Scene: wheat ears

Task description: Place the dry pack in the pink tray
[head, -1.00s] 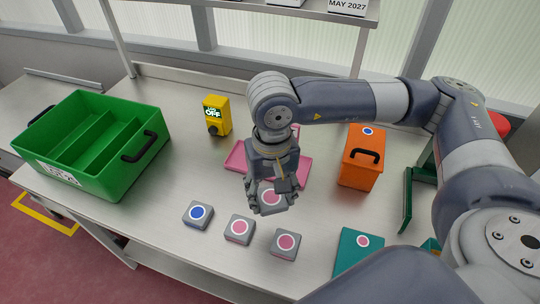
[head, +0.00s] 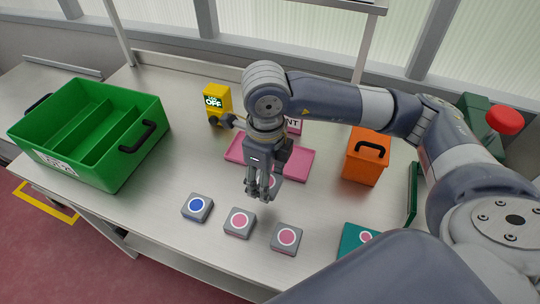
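The pink tray (head: 303,163) lies flat at the middle of the table, partly hidden by my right arm. Several grey packs are in view. One with a blue dot (head: 197,208) and two with pink dots (head: 239,222) (head: 286,237) lie in front of the tray. Another grey pack (head: 275,182) shows partly behind my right gripper (head: 260,195), near the tray's front edge. I cannot tell which pack is the dry one. The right gripper points down beside that partly hidden pack; whether its fingers grip it is unclear. My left gripper is out of view.
A green divided crate (head: 140,160) stands at the left. A yellow box marked OFF (head: 217,103) stands behind. An orange handled box (head: 361,167) is right of the tray, and a teal item (head: 352,240) lies at the front right.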

